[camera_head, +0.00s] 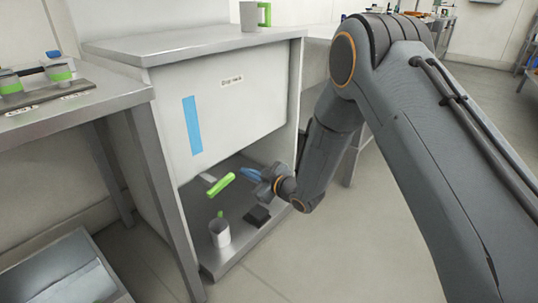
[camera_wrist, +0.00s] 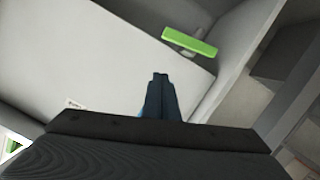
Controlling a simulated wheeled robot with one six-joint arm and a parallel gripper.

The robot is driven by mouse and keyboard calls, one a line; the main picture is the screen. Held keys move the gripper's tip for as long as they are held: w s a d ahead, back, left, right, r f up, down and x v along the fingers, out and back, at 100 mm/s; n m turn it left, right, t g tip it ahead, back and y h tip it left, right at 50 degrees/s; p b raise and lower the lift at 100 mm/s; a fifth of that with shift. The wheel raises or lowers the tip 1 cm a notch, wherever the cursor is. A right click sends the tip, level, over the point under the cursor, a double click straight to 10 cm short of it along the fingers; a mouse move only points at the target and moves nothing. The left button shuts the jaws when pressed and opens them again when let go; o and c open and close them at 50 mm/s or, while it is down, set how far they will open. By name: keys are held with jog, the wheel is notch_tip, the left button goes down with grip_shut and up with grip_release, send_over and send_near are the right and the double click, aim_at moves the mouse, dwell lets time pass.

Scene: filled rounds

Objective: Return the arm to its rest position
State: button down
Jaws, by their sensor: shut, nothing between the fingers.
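My arm (camera_head: 400,120) reaches from the right down to the front of a cabinet with a white panel. My gripper (camera_head: 246,172) is at the arm's end, before the cabinet's open lower space, just right of a bright green handle (camera_head: 221,185). In the wrist view my gripper (camera_wrist: 160,76) has its dark fingers together, with nothing seen between them. The green handle also shows there (camera_wrist: 190,41), above and right of the fingertips, apart from them, beside the white panel (camera_wrist: 90,60).
A white mug (camera_head: 220,234) and a dark block (camera_head: 257,216) stand on the cabinet's lower shelf. Another mug (camera_head: 249,16) stands on the cabinet top. A bench (camera_head: 120,92) is at left, a grey bin (camera_head: 60,262) below it. Floor at the front right is clear.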

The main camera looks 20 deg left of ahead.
jog(key=s+d+r+m+h, duration=0.3)
jog(key=d+r+h, duration=0.1)
jog(key=d, duration=0.3)
jog(key=s+d+r+m+h, duration=0.3)
jog(key=d+r+h, duration=0.1)
jog(key=d, duration=0.3)
jog(key=s+d+r+m+g+h, duration=0.3)
jog(key=s+d, duration=0.6)
jog(key=s, duration=0.5)
jog(key=s+d+r+m+g+h, duration=0.2)
jog(key=s+d+g, duration=0.2)
jog(key=s+d, duration=0.8)
jog(key=s+d+r+m+p, duration=0.1)
jog(key=d+r+m+p, duration=0.2)
jog(key=d+r+p, duration=0.4)
jog(key=s+d+r+m+p, duration=0.1)
jog(key=d+r+m+p, duration=0.2)
jog(key=d+r+p, duration=0.5)
notch_tip(320, 180, up, 8)
jog(key=p, duration=1.1)
jog(key=shift+s+d+f+h, duration=0.15)
jog(key=shift+s+d+h, duration=0.05)
jog(key=shift+h, duration=0.2)
